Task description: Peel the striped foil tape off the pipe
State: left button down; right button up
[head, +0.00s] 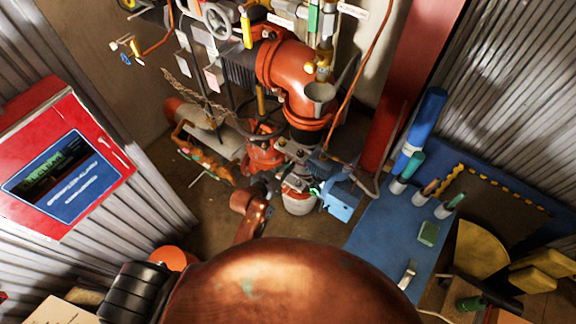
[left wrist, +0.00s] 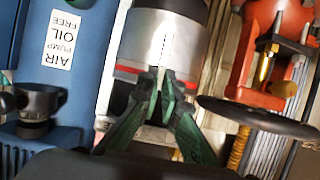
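The striped foil tape (left wrist: 163,40) is a silver band with a red stripe along one edge. It wraps the dark pipe in the middle of the left wrist view. My left gripper (left wrist: 158,76) has dark green fingers that converge at the red-striped edge of the band. Its tips are nearly together, with a thin pale sliver between them that looks like an end of the tape. The fingers hide part of the stripe and the pipe behind them. In the head view the tape and fingertips are too small and covered to make out clearly. My right gripper is not in view.
A blue air pump (left wrist: 50,95) stands left of the pipe in the left wrist view. A black handwheel (left wrist: 262,118) and red valve (left wrist: 275,75) crowd the right. In the head view, a red pipe elbow (head: 290,78) rises above, and a blue workbench (head: 385,240) stands right.

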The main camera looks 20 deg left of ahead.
pick_arm(q)
jog(key=s+a+p, duration=0.3)
jog(key=s, duration=0.5)
jog(key=shift+s, duration=0.15)
dwell(0.5)
dwell(0.5)
